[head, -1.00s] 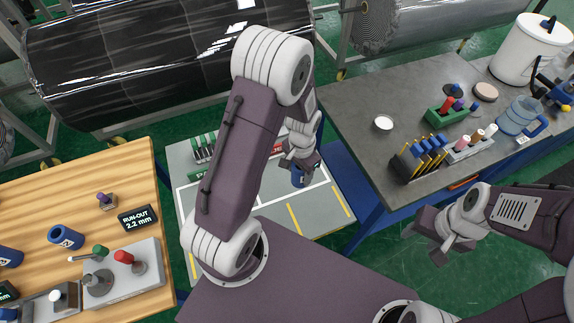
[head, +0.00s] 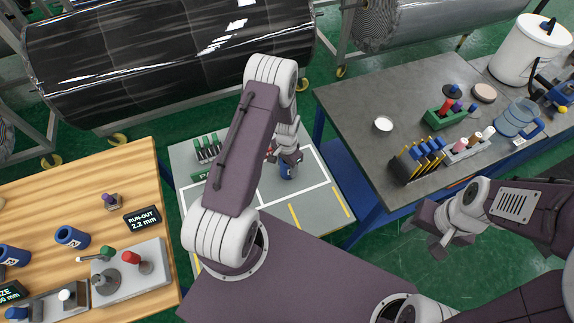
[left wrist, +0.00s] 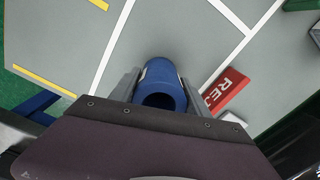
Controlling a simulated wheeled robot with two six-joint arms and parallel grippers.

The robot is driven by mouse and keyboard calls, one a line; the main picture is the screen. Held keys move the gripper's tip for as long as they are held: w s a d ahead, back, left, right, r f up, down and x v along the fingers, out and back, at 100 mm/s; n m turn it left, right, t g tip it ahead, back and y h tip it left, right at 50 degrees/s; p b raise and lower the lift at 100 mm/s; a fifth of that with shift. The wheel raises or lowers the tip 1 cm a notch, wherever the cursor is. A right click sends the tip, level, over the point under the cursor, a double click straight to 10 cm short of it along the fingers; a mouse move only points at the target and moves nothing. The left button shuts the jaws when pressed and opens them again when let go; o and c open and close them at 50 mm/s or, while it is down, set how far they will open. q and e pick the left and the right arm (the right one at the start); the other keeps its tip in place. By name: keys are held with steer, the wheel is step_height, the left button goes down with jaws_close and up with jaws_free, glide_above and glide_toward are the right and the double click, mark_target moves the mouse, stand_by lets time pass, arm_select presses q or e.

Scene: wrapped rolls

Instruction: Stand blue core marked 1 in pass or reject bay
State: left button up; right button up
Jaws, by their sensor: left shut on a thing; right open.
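A blue core (head: 288,173) is held in my left gripper (head: 287,160) over the grey bay table (head: 315,205), on the right side of its white lines. In the left wrist view the blue core (left wrist: 162,88) sits between the two fingers, with its hollow end facing the camera. It looks about upright; I cannot tell whether its base touches the table. Its number is not readable. A red reject sign (left wrist: 222,92) lies beside it. A green pass sign (head: 205,175) shows at the left of the bay table. My right gripper (head: 440,238) is open and empty.
Two more blue cores (head: 71,238) (head: 12,255) are on the wooden table (head: 60,195) at left, beside a run-out display (head: 142,219). A grey workbench (head: 350,100) with racks stands at right. A black wrapped roll (head: 165,60) lies behind.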

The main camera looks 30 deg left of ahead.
arm_select(q)
steer(key=shift+d, duration=0.1)
steer(key=o, duration=1.5)
steer(key=shift+s+d, duration=0.1)
steer(key=shift+f, duration=0.1)
